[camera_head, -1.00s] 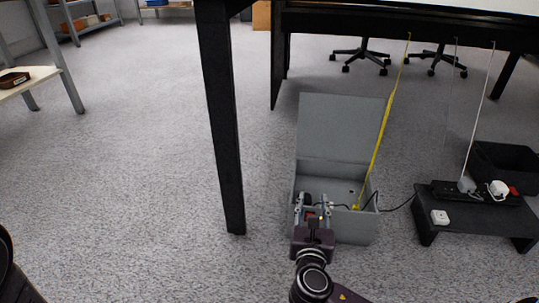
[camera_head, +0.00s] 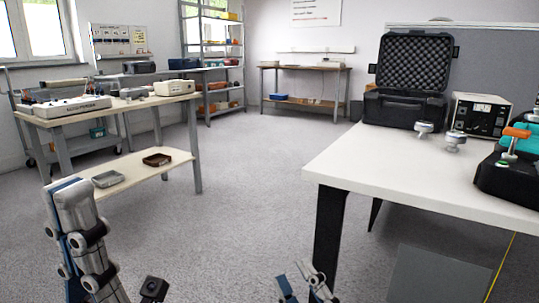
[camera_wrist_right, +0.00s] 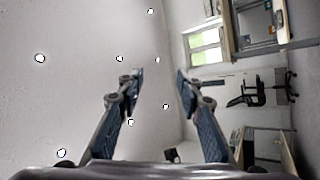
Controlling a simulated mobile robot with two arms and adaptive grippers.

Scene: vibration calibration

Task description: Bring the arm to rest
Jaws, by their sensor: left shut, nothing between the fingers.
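My left gripper (camera_head: 68,190) is large at the left edge of the head view, its fingers pointing up and pressed together with nothing between them. It stands in front of the low shelf of a bench. My right gripper (camera_head: 298,280) shows at the bottom of the head view, left of the grey box lid. In the right wrist view its two blue-padded fingers (camera_wrist_right: 159,88) stand well apart, with nothing between them. Most of the right arm is below the head view.
A white table (camera_head: 420,170) on the right carries an open black case (camera_head: 408,110) and instruments; its dark leg is close to my right gripper. The grey box lid (camera_head: 435,276) and yellow cord (camera_head: 502,266) are lower right. Open carpet lies in the middle.

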